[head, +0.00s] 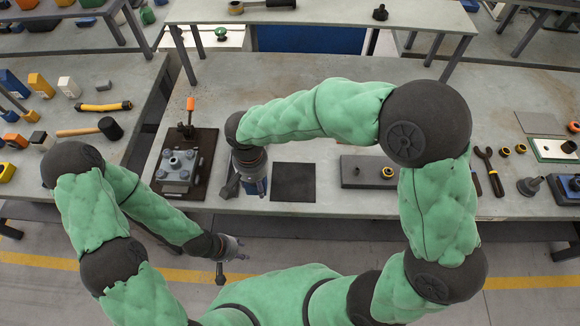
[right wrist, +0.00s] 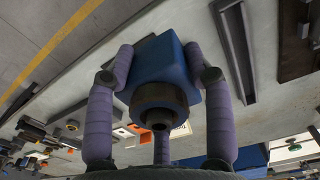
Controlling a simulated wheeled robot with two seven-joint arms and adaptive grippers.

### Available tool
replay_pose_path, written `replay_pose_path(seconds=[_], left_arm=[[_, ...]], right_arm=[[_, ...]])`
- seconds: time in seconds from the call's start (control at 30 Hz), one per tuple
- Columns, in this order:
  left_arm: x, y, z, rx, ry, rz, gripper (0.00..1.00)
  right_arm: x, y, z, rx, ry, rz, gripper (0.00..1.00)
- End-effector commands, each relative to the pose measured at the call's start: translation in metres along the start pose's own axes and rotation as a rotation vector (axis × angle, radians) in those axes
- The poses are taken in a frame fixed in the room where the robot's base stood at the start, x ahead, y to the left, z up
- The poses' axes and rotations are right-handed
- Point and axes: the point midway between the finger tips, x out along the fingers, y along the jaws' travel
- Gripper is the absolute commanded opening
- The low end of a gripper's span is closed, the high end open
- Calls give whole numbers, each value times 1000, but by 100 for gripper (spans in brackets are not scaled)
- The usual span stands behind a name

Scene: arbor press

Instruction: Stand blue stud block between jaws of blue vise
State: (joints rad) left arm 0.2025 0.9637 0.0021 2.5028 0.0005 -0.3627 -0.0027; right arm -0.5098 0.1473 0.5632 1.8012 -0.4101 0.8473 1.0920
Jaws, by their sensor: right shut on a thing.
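The blue stud block (right wrist: 155,65) is in my right gripper (right wrist: 160,85), with its dark round stud facing the wrist camera. Purple padded fingers close on its sides. In the head view this gripper (head: 246,188) and the block (head: 262,187) are near the table's front edge, between the press on the left and a black square mat. My left gripper (head: 232,258) is empty, fingers spread, in front of the table. A blue fixture (head: 566,190) stands at the right edge, partly cut off; I cannot tell whether it is the blue vise.
A bolted grey block on a dark base (head: 182,168), with an orange-tipped lever, stands left. The black mat (head: 293,182) is bare. A dark plate (head: 362,171) with a brass ring lies to its right. Pliers (head: 489,170) and rings lie farther right. The wrist view shows a dark channel-shaped part (right wrist: 234,50).

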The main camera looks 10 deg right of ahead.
Motion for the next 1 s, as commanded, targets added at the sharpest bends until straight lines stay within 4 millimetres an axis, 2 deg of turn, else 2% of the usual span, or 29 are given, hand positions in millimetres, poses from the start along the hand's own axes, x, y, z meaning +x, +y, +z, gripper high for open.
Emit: replay_pose_path(seconds=[0.17, 0.6, 0.8, 1.0], left_arm=[[1, -1, 1, 0, -2, 0, 40], [9, -3, 0, 0, -1, 0, 40], [14, -5, 0, 0, -1, 0, 40], [16, -6, 0, 0, -1, 0, 40]], right_arm=[[3, 10, -9, 9, 0, -1, 0], [44, 69, -64, 8, -1, 0, 0], [72, 86, -80, 6, 0, 0, 0], [85, 94, -88, 4, 3, -1, 0]])
